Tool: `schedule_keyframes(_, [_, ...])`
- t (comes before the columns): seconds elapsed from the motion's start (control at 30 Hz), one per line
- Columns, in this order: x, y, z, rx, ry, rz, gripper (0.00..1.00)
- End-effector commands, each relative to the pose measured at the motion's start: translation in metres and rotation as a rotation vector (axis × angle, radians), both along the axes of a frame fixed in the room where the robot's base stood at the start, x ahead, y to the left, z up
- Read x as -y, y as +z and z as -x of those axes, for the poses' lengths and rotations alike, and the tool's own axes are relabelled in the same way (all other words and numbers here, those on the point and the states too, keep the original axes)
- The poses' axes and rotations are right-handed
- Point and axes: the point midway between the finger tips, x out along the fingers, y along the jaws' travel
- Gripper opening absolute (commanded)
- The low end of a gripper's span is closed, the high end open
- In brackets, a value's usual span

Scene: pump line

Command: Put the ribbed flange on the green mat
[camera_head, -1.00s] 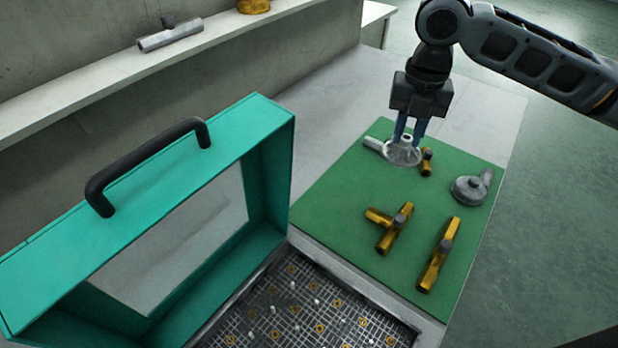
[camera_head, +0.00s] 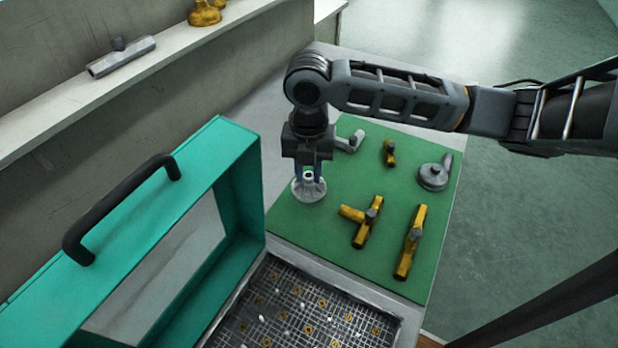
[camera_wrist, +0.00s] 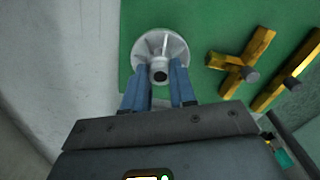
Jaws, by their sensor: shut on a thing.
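The ribbed flange (camera_head: 309,190) is a pale grey disc with ribs and a central hollow neck. My gripper (camera_head: 310,170) points down and is shut on its neck. In the wrist view the flange (camera_wrist: 160,48) sits between the blue fingertips (camera_wrist: 160,80), its round base over the left part of the green mat. The green mat (camera_head: 330,232) lies on the bench. The flange's base is at or very near the mat surface; I cannot tell whether it touches.
On the mat are a brass tee (camera_head: 362,222), a brass valve (camera_head: 411,243), a small brass fitting (camera_head: 389,152), a grey capped part (camera_head: 433,177) and a grey elbow (camera_head: 352,141). A teal frame (camera_head: 243,165) with a black handle stands left, beside a metal grid (camera_head: 300,310).

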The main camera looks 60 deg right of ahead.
Motion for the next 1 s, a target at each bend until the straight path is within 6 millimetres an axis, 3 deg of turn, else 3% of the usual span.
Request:
schedule_keyframes(0.27, [0.0, -0.034, 0.001, -0.002, -0.003, -0.002, 0.0])
schedule_keyframes(0.67, [0.0, -0.041, 0.001, -0.001, -0.001, 0.0, 0.0])
schedule_keyframes(0.7, [0.0, -0.039, 0.001, -0.001, -0.001, 0.0, 0.3])
schedule_keyframes(0.93, [0.0, -0.039, 0.001, -0.001, -0.001, 0.0, 0.51])
schedule_keyframes(1.0, [0.0, -0.039, 0.001, -0.001, -0.001, 0.0, 0.51])
